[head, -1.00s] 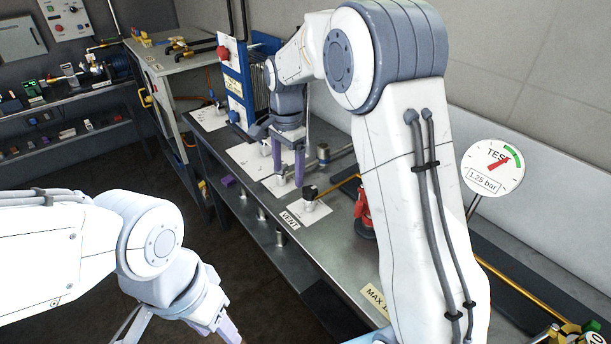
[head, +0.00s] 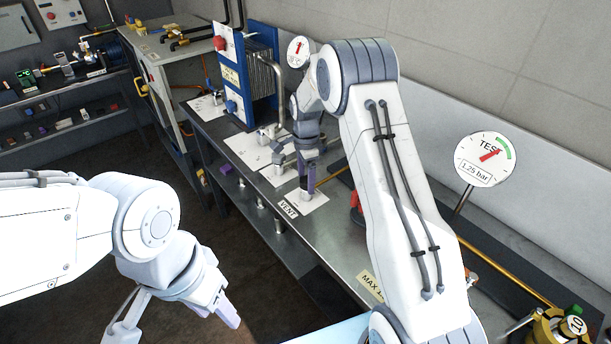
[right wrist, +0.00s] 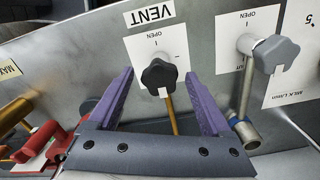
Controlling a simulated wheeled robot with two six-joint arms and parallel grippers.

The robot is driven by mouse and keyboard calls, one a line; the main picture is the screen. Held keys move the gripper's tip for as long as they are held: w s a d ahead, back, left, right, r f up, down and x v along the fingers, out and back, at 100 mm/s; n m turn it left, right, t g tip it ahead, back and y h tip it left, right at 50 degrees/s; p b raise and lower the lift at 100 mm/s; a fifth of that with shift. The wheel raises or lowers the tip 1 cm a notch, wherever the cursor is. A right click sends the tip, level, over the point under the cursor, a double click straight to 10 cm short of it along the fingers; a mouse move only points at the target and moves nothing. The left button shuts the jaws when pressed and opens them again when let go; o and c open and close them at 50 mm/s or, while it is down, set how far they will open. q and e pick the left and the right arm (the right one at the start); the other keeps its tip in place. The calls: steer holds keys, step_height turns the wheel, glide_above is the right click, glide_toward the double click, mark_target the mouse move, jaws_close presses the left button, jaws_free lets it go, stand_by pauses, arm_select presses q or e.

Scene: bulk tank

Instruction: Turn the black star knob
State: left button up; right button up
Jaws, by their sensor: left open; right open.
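My right gripper (right wrist: 160,80) is open, with one purple finger on each side of the knob and a visible gap to both. How deep the fingers reach along it I cannot tell. In the head view my right gripper (head: 307,184) is over the VENT plate (head: 311,204) and largely hides the knob. My left gripper (head: 178,322) is open and empty, low at the left, away from the bench.
A grey star knob (right wrist: 276,53) on its own plate is right of the black one in the right wrist view. A red-handled valve (right wrist: 42,140) is to the left. A test gauge (head: 486,159) stands at the bench's right. The floor (head: 130,210) left of the bench is clear.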

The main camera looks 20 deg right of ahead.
steer(key=shift+f, duration=0.1)
jaws_close()
